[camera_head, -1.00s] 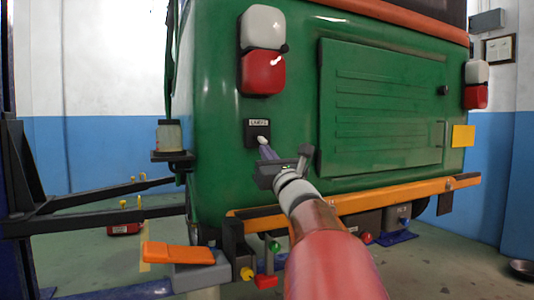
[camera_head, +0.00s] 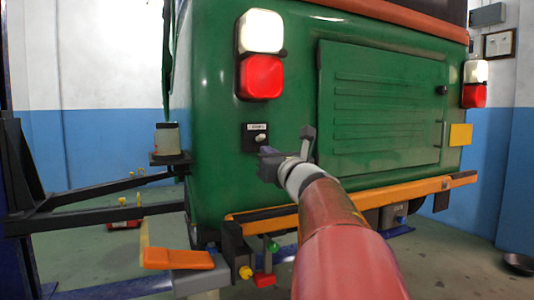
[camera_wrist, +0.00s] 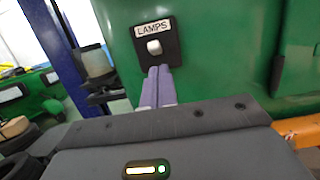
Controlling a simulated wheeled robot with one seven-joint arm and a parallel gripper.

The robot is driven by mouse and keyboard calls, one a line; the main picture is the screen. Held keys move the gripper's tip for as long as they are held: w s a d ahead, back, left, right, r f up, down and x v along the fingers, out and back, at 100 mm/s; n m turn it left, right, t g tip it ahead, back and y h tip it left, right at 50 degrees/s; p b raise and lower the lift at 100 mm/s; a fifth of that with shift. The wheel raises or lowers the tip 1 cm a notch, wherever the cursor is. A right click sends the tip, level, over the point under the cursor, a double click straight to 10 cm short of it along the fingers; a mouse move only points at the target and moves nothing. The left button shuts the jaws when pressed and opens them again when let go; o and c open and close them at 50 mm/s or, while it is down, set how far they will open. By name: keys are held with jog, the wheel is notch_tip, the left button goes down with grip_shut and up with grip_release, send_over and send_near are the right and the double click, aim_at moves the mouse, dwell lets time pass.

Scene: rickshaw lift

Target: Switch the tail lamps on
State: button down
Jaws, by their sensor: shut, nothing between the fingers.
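The black switch plate marked LAMPS (camera_head: 248,138) is on the green rear panel of the rickshaw (camera_head: 225,180). Its white switch (camera_wrist: 154,46) shows close up in the wrist view. The left tail lamp (camera_head: 261,76) and the right tail lamp (camera_head: 474,95) glow bright red, and the white lamps above them (camera_head: 261,31) are bright too. My gripper (camera_wrist: 160,68) is shut and empty, with its fingertips just below the switch in the wrist view. I cannot tell whether they touch the plate.
An orange bumper bar (camera_head: 350,201) runs below the panel. A dark lift arm (camera_head: 90,205) and a jar on a bracket (camera_head: 167,140) stand at the left. An orange pedal (camera_head: 178,259) and coloured knobs sit low in front.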

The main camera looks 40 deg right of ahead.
jog(key=b+v, duration=0.1)
jog(key=v, duration=0.5)
jog(key=shift+s, duration=0.4)
jog(key=shift+a+f, duration=0.1)
jog(key=shift+a, duration=0.05)
jog(key=s+a+f+m+g+h+p, duration=0.1)
jog(key=a+f+m+g, duration=0.3)
jog(key=f+m, duration=0.6)
jog(key=s+a+f+m+g+h, duration=0.1)
jog(key=a+f+m+g, duration=0.35)
jog(key=m, duration=0.85)
jog(key=s+a+f+m+g+y, duration=0.3)
jog(key=s+a+f+m, duration=0.2)
jog(key=a+f, duration=0.4)
jog(key=s+a+f+m+g+y+p, duration=0.1)
jog(key=s+a+f+m+g+y, duration=0.2)
jog(key=s+a+f+m, duration=0.2)
jog(key=s+a+f, duration=0.2)
jog(key=a+f, duration=0.1)
jog(key=a, duration=0.1)
jog(key=shift+s+f+y, duration=0.3)
jog(key=shift+s+f, duration=0.1)
